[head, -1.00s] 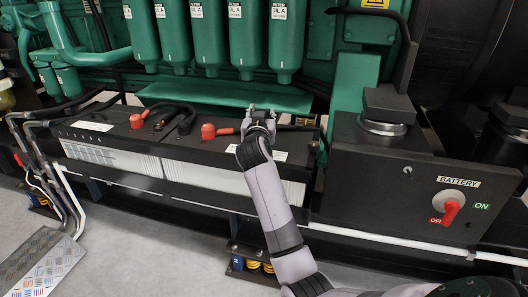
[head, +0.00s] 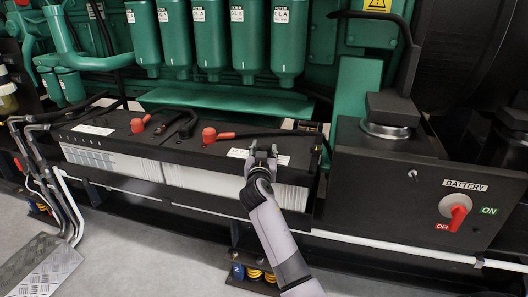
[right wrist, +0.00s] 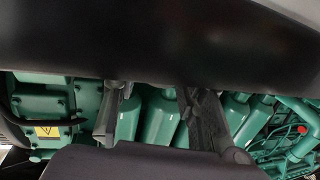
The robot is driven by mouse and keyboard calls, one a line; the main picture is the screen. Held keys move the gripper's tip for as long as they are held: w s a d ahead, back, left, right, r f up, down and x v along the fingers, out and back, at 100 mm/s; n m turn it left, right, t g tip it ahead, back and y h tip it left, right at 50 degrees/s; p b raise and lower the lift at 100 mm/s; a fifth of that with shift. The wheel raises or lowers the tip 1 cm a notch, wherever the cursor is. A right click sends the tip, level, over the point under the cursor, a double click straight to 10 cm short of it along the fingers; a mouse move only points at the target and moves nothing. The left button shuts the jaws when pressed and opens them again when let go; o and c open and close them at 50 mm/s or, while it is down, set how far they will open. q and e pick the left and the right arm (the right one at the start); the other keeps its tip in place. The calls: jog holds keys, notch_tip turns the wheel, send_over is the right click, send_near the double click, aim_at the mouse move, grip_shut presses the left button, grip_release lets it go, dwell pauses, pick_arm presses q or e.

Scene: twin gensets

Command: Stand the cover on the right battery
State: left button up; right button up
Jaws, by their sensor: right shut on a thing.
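The right battery (head: 190,176) is a pale ribbed box with a black top, below the green filters. A black, flat cover (head: 225,145) with a white label appears to form that top; I cannot tell whether it sits apart from the battery. My right gripper (head: 262,150) is at the front right of this top, its two fingers partly over the label. In the right wrist view the fingers (right wrist: 158,112) reach up to a large dark surface (right wrist: 160,40), which looks like the cover seen close. The contact itself is hidden. My left gripper is not in view.
Red terminal caps (head: 209,135) and black cables (head: 265,134) lie on the battery tops. Green filters (head: 243,40) hang behind, above a green ledge (head: 225,100). The battery switch box (head: 375,190) stands close on the right.

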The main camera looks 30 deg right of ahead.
jog(key=shift+f, duration=0.15)
jog(key=o, duration=1)
jog(key=shift+c, duration=0.2)
jog(key=shift+r, duration=0.25)
jog(key=p+v, duration=0.1)
jog(key=v, duration=1)
jog(key=s+a+f+n+g+y, duration=0.2)
jog(key=s+f, duration=0.4)
jog(key=f, duration=0.1)
jog(key=s+a+f+n+g+y, duration=0.1)
jog(key=s+a+f+g+y, duration=0.15)
jog(key=s+f, duration=0.4)
jog(key=s+a+f+n+g+y, duration=0.2)
jog(key=s+a+f, duration=0.1)
jog(key=s, duration=0.4)
jog(key=s+a+f+n+g+y, duration=0.1)
jog(key=s+a+f+n+y, duration=0.1)
jog(key=s, duration=0.5)
jog(key=s+a+f+n+g+y, duration=0.2)
jog(key=s+a+f, duration=0.2)
jog(key=s+a, duration=0.2)
jog(key=shift+s+f+n+g, duration=0.25)
jog(key=shift+s+n+g, duration=0.1)
jog(key=shift+s, duration=0.25)
